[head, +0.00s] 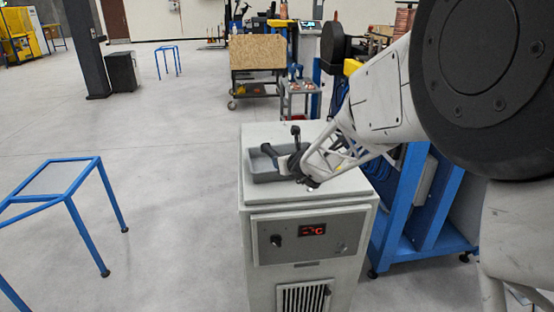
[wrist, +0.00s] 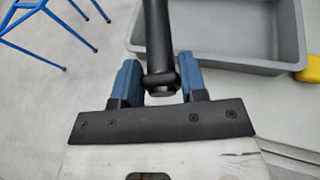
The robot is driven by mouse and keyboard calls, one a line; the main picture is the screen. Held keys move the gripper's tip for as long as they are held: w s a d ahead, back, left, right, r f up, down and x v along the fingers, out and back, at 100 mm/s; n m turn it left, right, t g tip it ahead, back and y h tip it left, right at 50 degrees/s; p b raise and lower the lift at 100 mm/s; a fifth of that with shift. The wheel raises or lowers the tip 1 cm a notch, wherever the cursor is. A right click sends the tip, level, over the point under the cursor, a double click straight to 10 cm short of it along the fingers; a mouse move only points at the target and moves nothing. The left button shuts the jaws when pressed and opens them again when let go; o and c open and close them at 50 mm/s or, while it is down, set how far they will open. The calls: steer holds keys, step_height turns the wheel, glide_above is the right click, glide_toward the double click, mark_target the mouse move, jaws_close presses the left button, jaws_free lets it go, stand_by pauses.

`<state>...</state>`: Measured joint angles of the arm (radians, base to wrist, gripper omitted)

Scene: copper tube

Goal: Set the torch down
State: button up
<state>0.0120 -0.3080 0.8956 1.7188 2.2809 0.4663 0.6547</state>
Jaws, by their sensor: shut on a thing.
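The torch (wrist: 156,40) shows in the wrist view as a black, round handle with a thicker collar near its end. My gripper (wrist: 160,78) is shut on it, with one blue finger on each side. The handle runs away from the gripper and leaves the top of the picture, so its far end is hidden there. In the head view my gripper (head: 293,165) is low over the cabinet top, at the right side of a grey tray (head: 272,180). Dark parts there overlap the tray, and I cannot tell whether the torch touches it.
The tray stands on a light grey cabinet (head: 306,283) with a red display. A yellow thing (wrist: 311,70) lies beside the tray's right end. A blue frame stand (head: 82,163) is at left, a blue rack (head: 412,200) at right. Open floor lies left of the cabinet.

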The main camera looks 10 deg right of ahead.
steer(key=w, duration=0.8)
steer(key=shift+w+a+f, duration=0.3)
steer(key=shift+f, duration=0.1)
steer(key=shift+f, duration=0.1)
steer(key=shift+f, duration=1.65)
steer(key=shift+f, duration=0.5)
steer(key=o, duration=1)
steer(key=shift+o, duration=0.2)
